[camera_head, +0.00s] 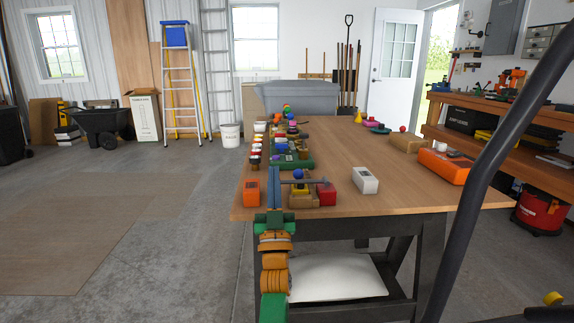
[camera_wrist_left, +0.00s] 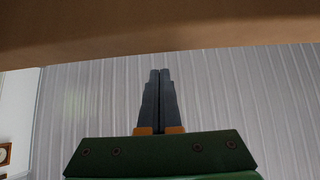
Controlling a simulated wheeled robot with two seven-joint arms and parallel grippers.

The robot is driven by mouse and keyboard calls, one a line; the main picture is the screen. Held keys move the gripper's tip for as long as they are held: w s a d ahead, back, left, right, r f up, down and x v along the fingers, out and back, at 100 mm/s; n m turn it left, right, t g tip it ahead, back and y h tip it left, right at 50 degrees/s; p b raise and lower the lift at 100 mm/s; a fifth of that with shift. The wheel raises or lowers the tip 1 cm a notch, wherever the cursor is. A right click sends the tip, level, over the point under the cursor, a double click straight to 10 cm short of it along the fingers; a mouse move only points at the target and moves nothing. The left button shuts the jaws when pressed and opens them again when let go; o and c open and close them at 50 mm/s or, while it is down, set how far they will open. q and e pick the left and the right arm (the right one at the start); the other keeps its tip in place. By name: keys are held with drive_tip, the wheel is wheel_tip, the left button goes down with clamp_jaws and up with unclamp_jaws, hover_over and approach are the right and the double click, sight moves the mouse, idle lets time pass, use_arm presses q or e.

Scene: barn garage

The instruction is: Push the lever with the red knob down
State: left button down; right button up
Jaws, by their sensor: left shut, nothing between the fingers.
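A small round red knob (camera_head: 402,129) shows at the right side of the wooden table, beside or on a tan block (camera_head: 408,143); its lever arm is too small to make out. My left gripper (camera_head: 274,170) is at the table's near left edge, well short of the red knob, its fingers together and empty. In the left wrist view the two dark fingers (camera_wrist_left: 160,75) are side by side with nothing between them. A blue ball (camera_head: 298,174) on a yellow and tan device is just right of the fingers. My right gripper is not in view.
An orange box (camera_head: 251,193), a red box (camera_head: 326,193) and a white box (camera_head: 365,181) stand near the front edge of the table (camera_head: 350,150). Several small items crowd its left side. An orange case (camera_head: 445,167) is at the right. The table's middle is mostly bare.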

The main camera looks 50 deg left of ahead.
use_arm(q)
drive_tip(key=b+v, duration=0.2)
drive_tip(key=v, duration=0.8)
drive_tip(key=shift+d+r, duration=0.4)
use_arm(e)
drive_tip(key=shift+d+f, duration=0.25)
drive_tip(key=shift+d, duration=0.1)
